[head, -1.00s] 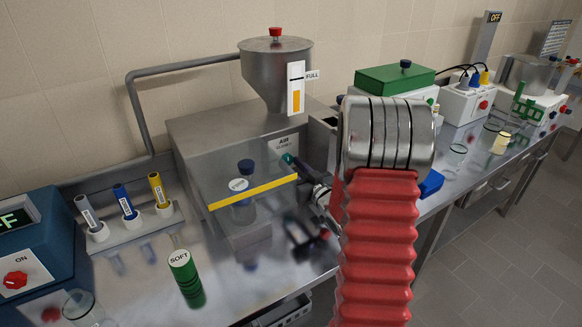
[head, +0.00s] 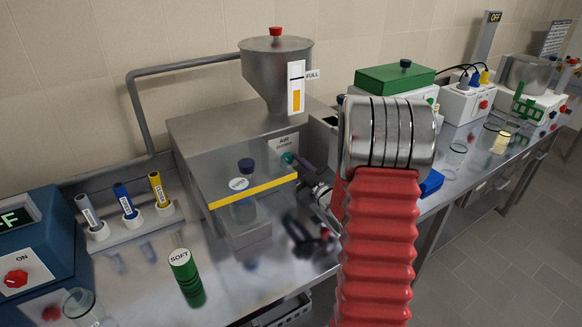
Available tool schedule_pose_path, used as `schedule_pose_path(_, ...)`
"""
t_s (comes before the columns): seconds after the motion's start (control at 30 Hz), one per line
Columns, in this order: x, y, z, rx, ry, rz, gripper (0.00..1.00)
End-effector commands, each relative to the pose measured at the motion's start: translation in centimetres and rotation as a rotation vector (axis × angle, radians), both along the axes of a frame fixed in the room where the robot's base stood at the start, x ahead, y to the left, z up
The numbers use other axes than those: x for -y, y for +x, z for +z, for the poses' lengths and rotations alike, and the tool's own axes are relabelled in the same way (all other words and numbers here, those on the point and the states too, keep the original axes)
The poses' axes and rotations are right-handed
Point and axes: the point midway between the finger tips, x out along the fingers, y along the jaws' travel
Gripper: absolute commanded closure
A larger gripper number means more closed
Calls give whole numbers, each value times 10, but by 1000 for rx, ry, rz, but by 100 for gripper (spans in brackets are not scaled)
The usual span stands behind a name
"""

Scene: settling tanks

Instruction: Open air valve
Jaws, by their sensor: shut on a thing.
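The air valve (head: 287,158) is a small teal handle just below the AIR label on the front of the steel hopper machine. My gripper (head: 299,164) reaches it from the lower right and is shut on the handle. The dark jaws hide part of the handle, so its exact angle is hard to tell. My red bellows arm and its ringed metal joint cover the area right of the valve.
The hopper (head: 276,72) rises above. A green SOFT cylinder (head: 185,276) stands on the bench at the front left.

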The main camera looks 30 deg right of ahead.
Motion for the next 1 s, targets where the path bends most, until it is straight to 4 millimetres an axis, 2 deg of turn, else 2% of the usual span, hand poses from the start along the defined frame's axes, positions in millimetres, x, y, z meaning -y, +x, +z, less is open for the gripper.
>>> schedule_pose_path(0.7,-2,2,1,-35,-672,6,90)
schedule_pose_path(1.0,-3,1,1,-46,-869,7,90)
